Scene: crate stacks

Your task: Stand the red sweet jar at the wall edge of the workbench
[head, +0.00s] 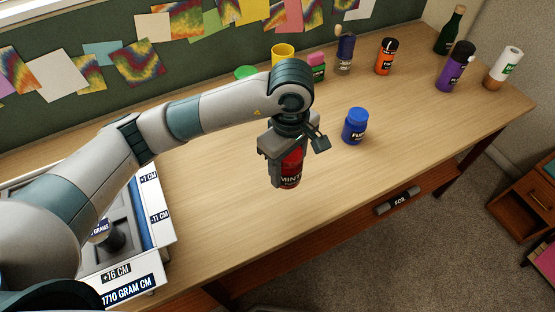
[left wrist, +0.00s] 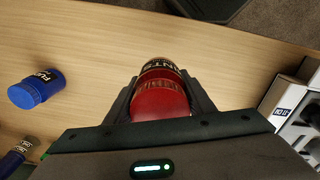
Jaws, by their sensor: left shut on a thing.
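The red sweet jar (head: 290,170), with a dark label reading "MINT", is held upright in my left gripper (head: 288,152), low over or on the workbench (head: 225,210); I cannot tell if its base touches the wood. In the left wrist view the red jar (left wrist: 160,95) sits between the two fingers of my left gripper (left wrist: 163,100). The wall edge of the workbench runs along the green pinboard (head: 180,85) at the back. My right gripper is not in view.
A blue jar (head: 355,126) stands right of the held jar. Along the back stand a yellow cup (head: 283,55), a green-and-pink item (head: 316,68), a dark blue bottle (head: 345,52), an orange jar (head: 386,57), a purple bottle (head: 456,67) and a green bottle (head: 450,30).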

